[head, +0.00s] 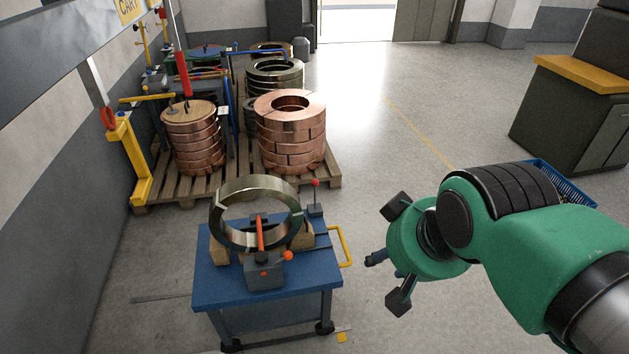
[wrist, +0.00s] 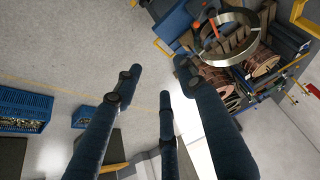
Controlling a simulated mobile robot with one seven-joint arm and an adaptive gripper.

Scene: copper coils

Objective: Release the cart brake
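The blue cart (head: 210,278) stands on casters left of centre in the head view. It carries a shiny metal ring coil (head: 222,228) upright on wooden blocks. An orange-red bar (head: 261,235) and a grey box with an orange knob (head: 265,273) are at its front. A lever with a red knob (head: 315,184) rises at its back right. A small yellow piece (head: 342,337) shows by the front right caster. I cannot tell which part is the brake. My gripper (head: 384,256) is open and empty, right of the cart and apart from it. The coil shows in the wrist view (wrist: 234,14).
A yellow handle (head: 345,248) sticks out from the cart's right side. Copper coils (head: 290,125) stand on pallets behind it, with a yellow post (head: 127,160) at the left wall. A dark cabinet (head: 565,120) stands at right. The floor right of the coils is clear.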

